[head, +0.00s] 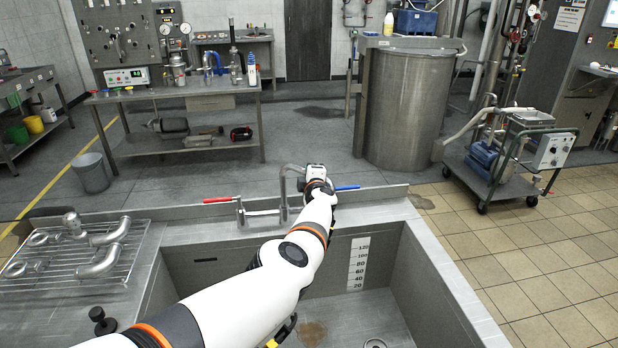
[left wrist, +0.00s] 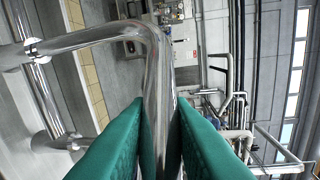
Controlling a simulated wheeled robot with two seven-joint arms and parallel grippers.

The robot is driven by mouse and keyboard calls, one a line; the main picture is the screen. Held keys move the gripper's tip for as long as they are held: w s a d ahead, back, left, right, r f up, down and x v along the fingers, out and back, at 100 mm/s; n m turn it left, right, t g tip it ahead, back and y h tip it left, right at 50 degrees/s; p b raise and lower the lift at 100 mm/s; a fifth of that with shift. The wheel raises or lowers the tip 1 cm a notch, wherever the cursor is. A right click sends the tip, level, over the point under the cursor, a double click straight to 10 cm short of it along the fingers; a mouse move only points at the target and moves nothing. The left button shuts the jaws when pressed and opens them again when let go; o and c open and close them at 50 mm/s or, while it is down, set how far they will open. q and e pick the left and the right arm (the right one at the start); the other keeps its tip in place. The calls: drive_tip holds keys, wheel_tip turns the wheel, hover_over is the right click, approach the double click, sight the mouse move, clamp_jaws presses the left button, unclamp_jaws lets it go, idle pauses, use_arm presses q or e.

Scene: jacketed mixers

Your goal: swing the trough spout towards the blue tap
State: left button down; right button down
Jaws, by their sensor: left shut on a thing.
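The trough spout (head: 284,190) is a bare metal pipe that rises behind the trough's back edge and bends over to the right. Its far end is hidden by my left gripper (head: 316,178). In the left wrist view the shiny spout pipe (left wrist: 160,80) runs down between the green fingers of my left gripper (left wrist: 160,110), which are shut on it past the bend. The blue tap (head: 347,188) is a lever just right of the gripper, partly close behind my wrist. A red tap (head: 218,200) lies left of the spout. My right gripper is not in view.
The steel trough (head: 400,235) with a level scale (head: 358,262) lies below my arm. A wire rack with pipe fittings (head: 105,258) is at the left. A wheeled cart (head: 510,160) stands right, on tiles. A large vessel (head: 408,110) stands behind.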

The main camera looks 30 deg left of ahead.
use_arm(q)
drive_tip(key=shift+a+r, duration=0.1)
idle(0.3)
drive_tip(key=c, duration=1.3)
unclamp_jaws()
drive_tip(key=shift+a, duration=0.1)
drive_tip(key=shift+s+d, duration=0.1)
drive_tip(key=shift+d, duration=0.1)
